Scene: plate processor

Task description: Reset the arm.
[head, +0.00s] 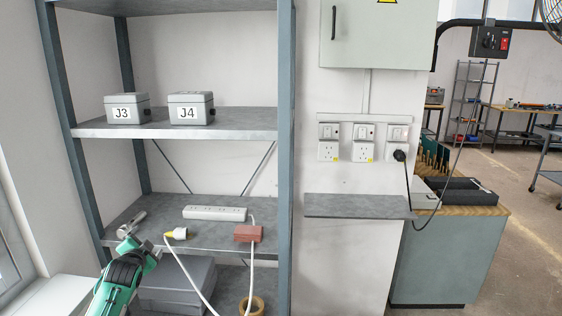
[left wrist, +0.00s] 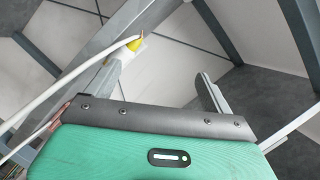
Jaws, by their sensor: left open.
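My left gripper (head: 148,230) is in the head view at the lower left, in front of the shelf's lower board. Its green arm rises from the bottom edge. It is open, and in the left wrist view its two fingers (left wrist: 160,78) stand wide apart with nothing gripped between them. A yellow and white plug (head: 178,233) on a white cable is just right of the gripper. In the left wrist view the plug (left wrist: 136,45) shows by the left finger; I cannot tell whether they touch. My right gripper is not in view.
A white power strip (head: 215,213) and a red-brown block (head: 248,233) are on the lower board (head: 150,213). Grey boxes J3 (head: 127,108) and J4 (head: 190,107) stand above. A grey case (head: 178,284) sits below. Wall sockets (head: 363,143) and a ledge (head: 358,206) are right.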

